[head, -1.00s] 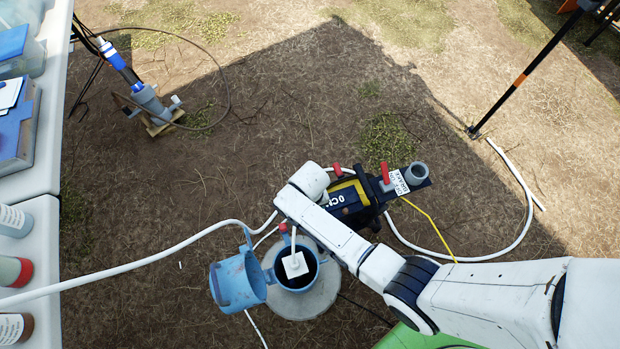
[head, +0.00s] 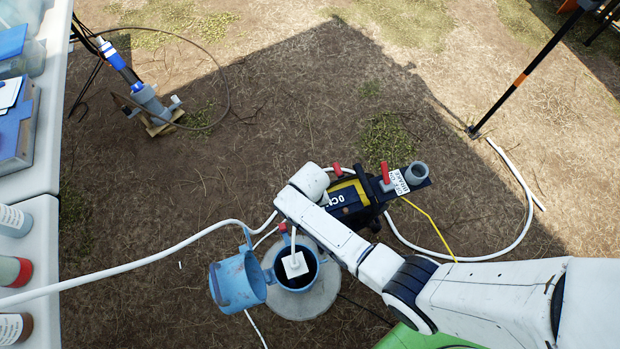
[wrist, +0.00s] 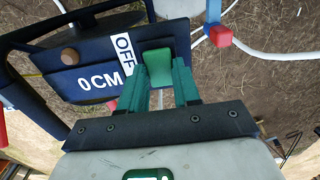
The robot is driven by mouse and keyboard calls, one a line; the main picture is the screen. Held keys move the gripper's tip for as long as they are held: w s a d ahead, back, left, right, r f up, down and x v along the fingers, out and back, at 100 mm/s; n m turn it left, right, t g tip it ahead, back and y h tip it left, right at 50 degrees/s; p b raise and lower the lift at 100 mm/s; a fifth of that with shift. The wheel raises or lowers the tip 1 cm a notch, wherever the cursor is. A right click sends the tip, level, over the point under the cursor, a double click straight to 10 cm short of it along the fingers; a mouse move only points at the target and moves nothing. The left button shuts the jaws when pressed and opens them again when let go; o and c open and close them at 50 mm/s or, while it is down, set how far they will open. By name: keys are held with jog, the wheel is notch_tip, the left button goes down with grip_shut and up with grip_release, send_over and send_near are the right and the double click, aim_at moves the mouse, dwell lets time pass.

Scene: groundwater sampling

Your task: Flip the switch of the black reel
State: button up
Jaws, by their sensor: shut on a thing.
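The black reel (head: 352,203) stands on the ground in the head view, with a yellow band on it and partly covered by my arm. In the wrist view its dark panel (wrist: 70,82) shows "0CM" and a white "OFF" label. A green switch (wrist: 158,62) stands out from this panel to the right of that label. My gripper (wrist: 160,84), with its green fingers, is shut on the switch, one finger on each side. In the head view my gripper is hidden behind my arm.
A blue open-topped pipe (head: 297,281) with its lid (head: 237,281) swung aside stands on a round pad left of my arm. A white hose (head: 150,257) crosses the ground. A white table (head: 40,190) with bottles is at the left edge.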

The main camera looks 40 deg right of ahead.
jog(key=shift+w+d+f+g+y+b, duration=0.15)
jog(key=shift+w+g+y+b, duration=0.15)
jog(key=shift+g, duration=0.5)
jog(key=o, duration=1.1)
jog(key=shift+c, duration=0.2)
jog(key=shift+r, duration=0.2)
notch_tip(320, 180, up, 10)
jog(key=w+p, duration=0.2)
jog(key=shift+d+r+p, duration=0.2)
jog(key=shift+d+p, duration=0.05)
jog(key=shift+p, duration=0.1)
